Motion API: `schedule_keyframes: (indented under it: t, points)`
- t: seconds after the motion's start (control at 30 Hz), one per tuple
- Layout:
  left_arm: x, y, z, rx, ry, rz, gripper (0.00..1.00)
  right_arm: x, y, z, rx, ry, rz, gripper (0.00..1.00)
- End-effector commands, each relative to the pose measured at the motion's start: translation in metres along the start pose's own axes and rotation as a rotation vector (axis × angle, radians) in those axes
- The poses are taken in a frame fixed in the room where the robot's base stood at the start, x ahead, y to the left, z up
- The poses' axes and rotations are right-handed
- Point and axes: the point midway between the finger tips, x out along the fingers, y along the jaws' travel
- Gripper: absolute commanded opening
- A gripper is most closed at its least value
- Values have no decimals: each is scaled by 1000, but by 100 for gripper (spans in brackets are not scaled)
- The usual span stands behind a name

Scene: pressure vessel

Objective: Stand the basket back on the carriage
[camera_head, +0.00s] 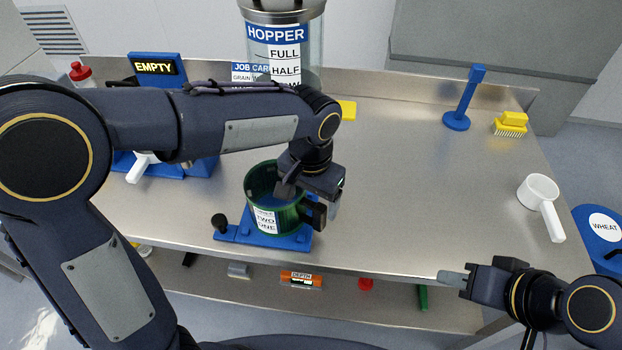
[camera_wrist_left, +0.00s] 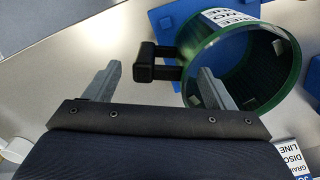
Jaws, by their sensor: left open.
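The green basket (camera_head: 288,216) with a black side handle (camera_head: 318,214) stands upright over the blue carriage (camera_head: 297,240) near the table's front edge. Its label shows lines including TWO and ONE. My left gripper (camera_head: 313,198) is open above its right side. In the left wrist view, the open fingers (camera_wrist_left: 158,80) lie to either side of the handle (camera_wrist_left: 155,62), with one finger overlapping the mouth of the basket (camera_wrist_left: 270,103). I cannot tell whether either finger touches it. My right gripper (camera_head: 458,279) is off the table's front edge; its jaw gap is not clear.
The hopper (camera_head: 312,50) stands behind the carriage. A blue EMPTY sign (camera_head: 155,68) is at the back left, partly behind my left arm. A blue post (camera_head: 465,98), a yellow brush (camera_head: 510,124) and a white scoop (camera_head: 539,190) are on the right. The table's middle right is clear.

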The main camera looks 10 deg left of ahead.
Motion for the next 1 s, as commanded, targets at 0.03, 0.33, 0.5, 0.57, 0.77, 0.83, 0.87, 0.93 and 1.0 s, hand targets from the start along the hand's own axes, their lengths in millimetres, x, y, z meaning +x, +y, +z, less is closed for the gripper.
schedule_keyframes:
  t: [0.03, 0.33, 0.5, 0.57, 0.77, 0.83, 0.87, 0.93, 1.0]
  points:
    - [-13, 0, 0, 1, 6, 2, 77, 0, 0, 0, 0, 0, 0, 34]
    - [-61, 0, 0, 2, 2, 0, 77, 0, 0, 0, 0, 0, 0, 34]
    - [-69, 0, 0, 2, 0, 0, 77, 0, 0, 0, 0, 0, 0, 34]
    - [-69, 0, 0, 2, 0, 0, 77, 0, 0, 0, 0, 0, 0, 34]
    - [-74, -19, 18, -43, 32, 44, 77, 0, 0, 0, 0, 0, 0, 34]
    - [-76, -38, 39, -93, 70, 89, 77, 0, 0, 0, 0, 0, 0, 34]
    - [-78, -46, 50, -120, 92, 112, 77, 0, 0, 0, 0, 0, 0, 34]
    - [-77, -64, 81, -190, 153, 163, 77, 0, 0, 0, 0, 0, 0, 34]
    - [-74, -76, 112, -266, 225, 208, 77, 0, 0, 0, 0, 0, 0, 34]
